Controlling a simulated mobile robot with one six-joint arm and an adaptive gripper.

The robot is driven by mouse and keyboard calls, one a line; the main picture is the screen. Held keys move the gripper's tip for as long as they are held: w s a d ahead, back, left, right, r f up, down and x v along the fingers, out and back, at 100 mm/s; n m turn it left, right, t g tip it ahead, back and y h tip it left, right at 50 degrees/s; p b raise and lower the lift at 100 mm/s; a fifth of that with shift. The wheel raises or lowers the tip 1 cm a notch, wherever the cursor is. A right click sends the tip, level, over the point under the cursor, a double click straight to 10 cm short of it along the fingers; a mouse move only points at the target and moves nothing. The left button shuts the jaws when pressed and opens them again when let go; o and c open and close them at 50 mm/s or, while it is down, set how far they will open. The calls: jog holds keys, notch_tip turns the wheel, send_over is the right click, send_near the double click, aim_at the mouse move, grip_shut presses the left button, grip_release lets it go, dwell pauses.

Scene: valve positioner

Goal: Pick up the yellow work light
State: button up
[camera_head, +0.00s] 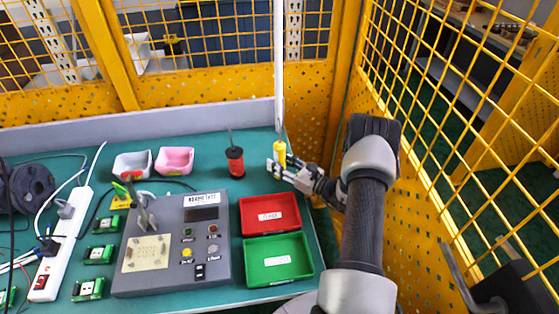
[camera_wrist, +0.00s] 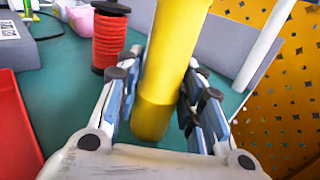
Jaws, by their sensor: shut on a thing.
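The yellow work light (camera_head: 280,151) stands upright near the back right corner of the green table. In the wrist view it is a yellow cylinder (camera_wrist: 168,62) between my fingers, with its top out of frame. My gripper (camera_head: 277,167) reaches in from the right and is shut on the work light. In the wrist view the fingers (camera_wrist: 160,95) lie on both sides of its lower part. I cannot tell whether its base touches the table.
A red spool (camera_head: 236,162) stands just left of the light. Red (camera_head: 270,214) and green trays (camera_head: 278,260) lie in front, beside a grey test box (camera_head: 170,243). A white post (camera_head: 279,70) rises behind the light. Yellow mesh fencing (camera_head: 460,130) closes the back and right.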

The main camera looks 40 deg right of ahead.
aim_at(279, 118)
jog(key=c, duration=0.5)
jog(key=shift+r, duration=0.15)
jog(key=shift+c, duration=0.2)
notch_tip(279, 118, up, 20)
jog(key=p, duration=0.6)
jog(key=shift+c, duration=0.3)
